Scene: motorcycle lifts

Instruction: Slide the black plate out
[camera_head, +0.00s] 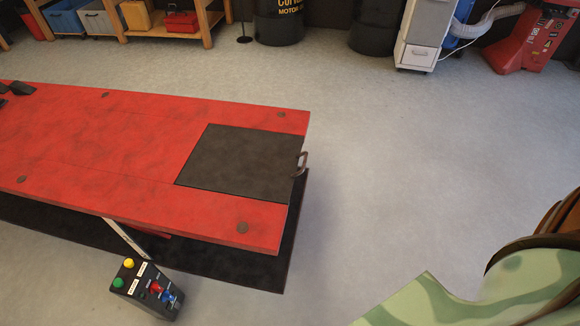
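The black plate (245,163) lies flush in the right end of the red motorcycle lift table (110,140). A small curved handle (301,164) sticks out from the plate's right edge, at the table's end. The plate appears fully seated, with no visible gap to the red surface around it. Neither of my grippers shows in this view.
A control box (148,289) with coloured buttons stands below the table's front edge. A green camouflage-patterned object with brown parts (490,292) fills the lower right corner. Barrels (279,20), a white cabinet (424,35) and a red machine (527,38) stand behind. The floor right of the table is clear.

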